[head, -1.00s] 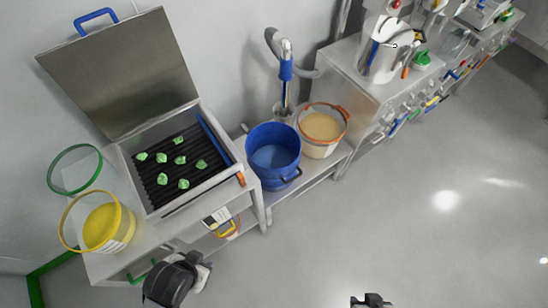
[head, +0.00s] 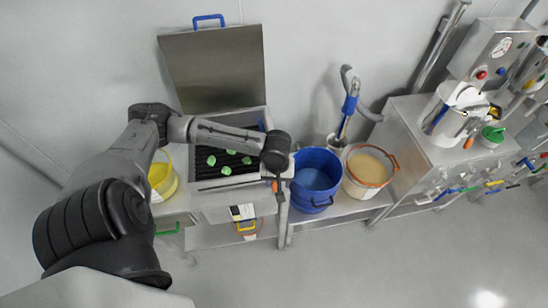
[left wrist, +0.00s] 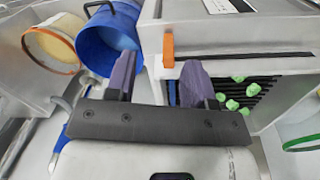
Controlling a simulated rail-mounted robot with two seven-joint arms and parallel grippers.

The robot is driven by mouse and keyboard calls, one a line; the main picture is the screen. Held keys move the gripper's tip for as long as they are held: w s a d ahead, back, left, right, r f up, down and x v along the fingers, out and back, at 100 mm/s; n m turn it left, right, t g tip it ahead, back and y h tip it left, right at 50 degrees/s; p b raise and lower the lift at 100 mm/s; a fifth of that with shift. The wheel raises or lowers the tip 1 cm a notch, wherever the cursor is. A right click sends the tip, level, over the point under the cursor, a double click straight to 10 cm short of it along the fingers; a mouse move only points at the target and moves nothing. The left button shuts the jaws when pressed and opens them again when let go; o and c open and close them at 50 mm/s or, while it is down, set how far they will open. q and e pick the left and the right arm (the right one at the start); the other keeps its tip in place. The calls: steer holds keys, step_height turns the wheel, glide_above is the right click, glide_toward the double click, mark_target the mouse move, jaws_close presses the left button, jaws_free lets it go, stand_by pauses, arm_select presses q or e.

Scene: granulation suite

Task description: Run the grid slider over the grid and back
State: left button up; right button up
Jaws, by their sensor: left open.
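The grid (head: 232,170), dark bars in an open steel box, carries several green lumps (head: 224,170). An orange handle (left wrist: 168,47) stands at one end of a dark slot on the box front. A blue bar (left wrist: 172,92) lies along the same end of the grid; the two look like the slider's parts. My left gripper (left wrist: 160,72) is open, its purple fingers apart. The handle shows between and just beyond the fingertips, not gripped. In the head view, my left arm covers part of the grid. My right gripper is out of view.
The raised steel lid (head: 213,70) stands behind the box. A blue bucket (head: 318,180) and a tub of beige powder (head: 369,170) stand close on the right. A yellow tub (head: 162,176) is on the left. Floor in front is clear.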

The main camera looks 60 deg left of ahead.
mark_target(274, 183)
arm_select(q)
steer(key=a+r+n, duration=0.2)
steer(key=a, duration=0.1)
steer(key=a+r+n, duration=0.1)
steer(key=shift+w+a, duration=0.3)
steer(key=shift+w, duration=0.1)
steer(key=shift+a+f, duration=0.1)
steer(key=shift+a, duration=0.1)
step_height(274, 183, down, 11)
steer(key=shift+f+b, duration=0.2)
steer(key=shift+b, duration=0.7)
steer(key=shift+f, duration=0.9)
steer(key=shift+c, duration=0.3)
